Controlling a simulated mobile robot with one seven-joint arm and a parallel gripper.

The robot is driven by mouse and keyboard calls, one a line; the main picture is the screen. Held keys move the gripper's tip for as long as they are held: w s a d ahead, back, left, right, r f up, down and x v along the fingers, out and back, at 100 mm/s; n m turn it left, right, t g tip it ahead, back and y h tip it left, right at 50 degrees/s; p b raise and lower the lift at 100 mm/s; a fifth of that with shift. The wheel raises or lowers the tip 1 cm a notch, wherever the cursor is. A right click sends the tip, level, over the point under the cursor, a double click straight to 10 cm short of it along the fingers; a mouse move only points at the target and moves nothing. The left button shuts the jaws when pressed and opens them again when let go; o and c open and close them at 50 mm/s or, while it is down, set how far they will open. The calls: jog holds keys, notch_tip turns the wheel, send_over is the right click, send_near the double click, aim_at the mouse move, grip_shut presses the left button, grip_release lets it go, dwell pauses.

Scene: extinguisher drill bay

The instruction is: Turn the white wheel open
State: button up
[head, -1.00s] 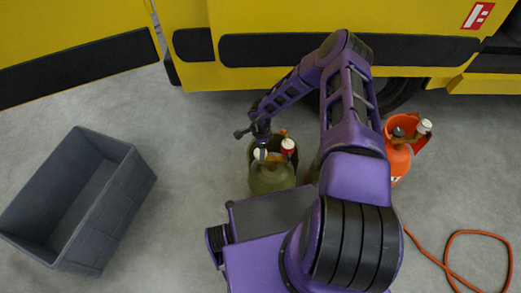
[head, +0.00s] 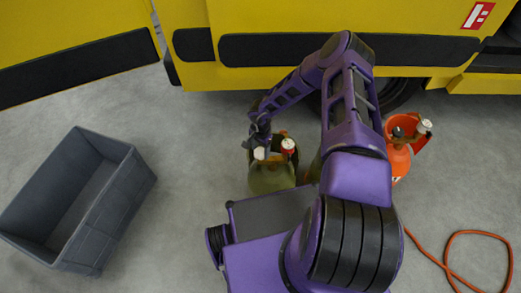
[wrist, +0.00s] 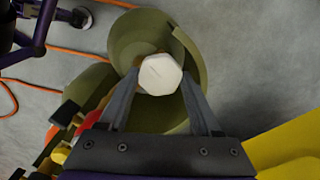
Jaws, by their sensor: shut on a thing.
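The white wheel (wrist: 160,74) is a faceted knob on top of an olive-green cylinder (wrist: 143,30), seen from above in the wrist view. My gripper (wrist: 161,79) is shut on it, with one grey finger against each side. In the head view the white wheel (head: 259,154) shows small at the upper left of the olive cylinder (head: 271,180), just below my gripper (head: 260,144). How far the wheel is turned cannot be told.
An orange extinguisher (head: 398,160) with another white top (head: 425,126) stands right of my arm. A grey crate (head: 118,205) is at left, a yellow vehicle (head: 300,17) behind. An orange hose (head: 470,233) lies at right.

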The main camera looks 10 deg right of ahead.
aim_at(261, 152)
dwell(0.4)
jog(key=o, duration=1.4)
notch_tip(261, 152, up, 17)
jog(key=p, duration=0.4)
jog(key=shift+r, duration=0.2)
